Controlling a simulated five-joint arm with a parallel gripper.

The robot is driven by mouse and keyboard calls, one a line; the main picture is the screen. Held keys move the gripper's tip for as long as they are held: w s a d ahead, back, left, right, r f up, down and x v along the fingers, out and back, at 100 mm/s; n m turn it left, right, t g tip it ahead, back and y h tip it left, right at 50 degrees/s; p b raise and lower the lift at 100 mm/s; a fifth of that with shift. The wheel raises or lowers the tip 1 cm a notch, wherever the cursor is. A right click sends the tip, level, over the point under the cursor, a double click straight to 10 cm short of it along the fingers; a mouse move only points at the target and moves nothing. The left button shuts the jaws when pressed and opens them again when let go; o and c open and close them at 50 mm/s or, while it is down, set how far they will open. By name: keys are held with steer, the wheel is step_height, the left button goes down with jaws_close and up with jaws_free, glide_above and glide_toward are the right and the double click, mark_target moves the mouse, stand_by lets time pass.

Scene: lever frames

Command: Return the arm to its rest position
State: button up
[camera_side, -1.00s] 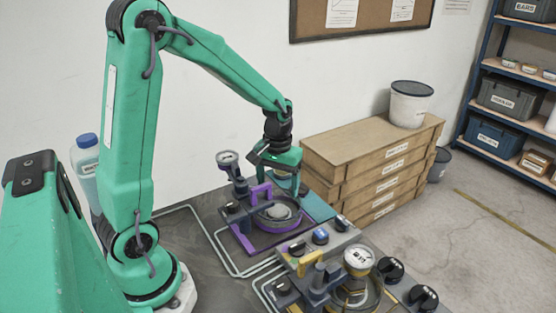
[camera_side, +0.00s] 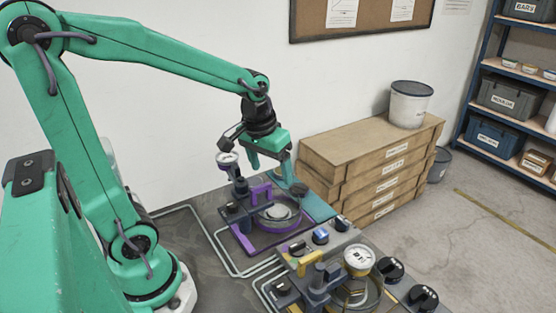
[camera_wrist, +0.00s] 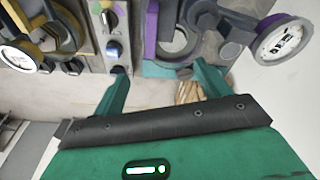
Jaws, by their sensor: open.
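My green gripper (camera_side: 270,160) is open and empty, above the far side of the purple lever frame (camera_side: 262,238). In the wrist view its two fingers (camera_wrist: 160,85) stand apart with nothing between them. The purple frame carries a purple upright handle (camera_side: 262,194), a round ring part and a white gauge (camera_side: 228,158). The gauge also shows at the upper right of the wrist view (camera_wrist: 283,40). My gripper looks apart from the frame.
A yellow lever frame (camera_side: 310,262) with a gauge (camera_side: 358,258) and several black knobs stands at the front right. The wall side above the table is clear.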

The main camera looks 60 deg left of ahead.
steer(key=s+d+r+m+t, duration=0.3)
steer(key=s+r, duration=0.3)
steer(key=s, duration=0.3)
steer(key=shift+d+m, duration=0.4)
steer(key=shift+d, duration=0.15)
